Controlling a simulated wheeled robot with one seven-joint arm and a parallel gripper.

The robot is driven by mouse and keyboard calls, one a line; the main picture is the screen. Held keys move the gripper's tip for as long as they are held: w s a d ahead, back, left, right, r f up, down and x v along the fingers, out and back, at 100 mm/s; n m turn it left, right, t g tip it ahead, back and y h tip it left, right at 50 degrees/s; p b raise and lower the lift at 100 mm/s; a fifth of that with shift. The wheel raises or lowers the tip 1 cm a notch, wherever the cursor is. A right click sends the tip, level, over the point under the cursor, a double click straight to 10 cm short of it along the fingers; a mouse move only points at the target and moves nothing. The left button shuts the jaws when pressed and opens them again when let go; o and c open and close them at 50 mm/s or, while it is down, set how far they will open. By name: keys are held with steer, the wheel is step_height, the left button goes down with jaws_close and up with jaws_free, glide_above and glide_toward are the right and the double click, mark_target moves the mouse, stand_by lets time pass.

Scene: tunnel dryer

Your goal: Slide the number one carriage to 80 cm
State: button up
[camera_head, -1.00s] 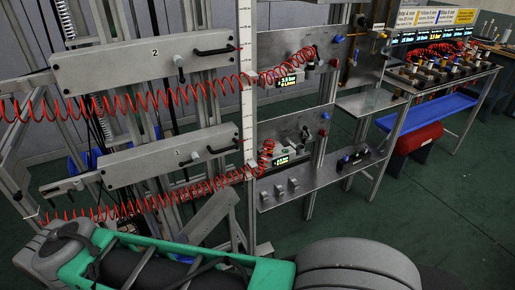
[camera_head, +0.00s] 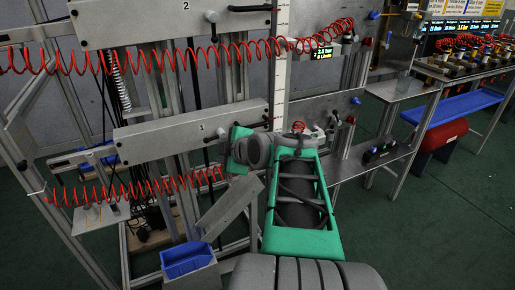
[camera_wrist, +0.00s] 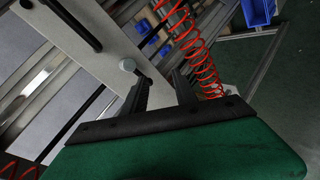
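The number one carriage (camera_head: 175,138) is a long grey plate marked "1", low on the frame in the head view. It fills the upper left of the wrist view (camera_wrist: 100,50), with a black bar handle (camera_wrist: 72,20) and a round grey knob (camera_wrist: 128,65). My gripper (camera_wrist: 160,88) is open, its two black fingers apart with no object visibly held. The knob is just beyond the left finger; I cannot tell if they touch.
The number two carriage (camera_head: 140,27) is above. Red coiled hoses (camera_head: 120,192) hang under both carriages, and one runs right of the fingers in the wrist view (camera_wrist: 205,75). A blue bin (camera_head: 186,259) is below. A metal shelf (camera_head: 375,165) is at right.

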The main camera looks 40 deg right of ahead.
mark_target(256, 126)
steer(key=s+d+r+n+t+h+b, duration=0.2)
steer(key=s+d+n+t+h+b, duration=0.15)
steer(key=d, duration=0.95)
steer(key=shift+n+y, duration=0.25)
steer(key=p+x, duration=0.1)
steer(key=x, duration=0.6)
steer(key=shift+w+d+r, duration=0.1)
steer(key=shift+w+r, duration=0.05)
steer(key=shift+c, duration=0.3)
jaws_close()
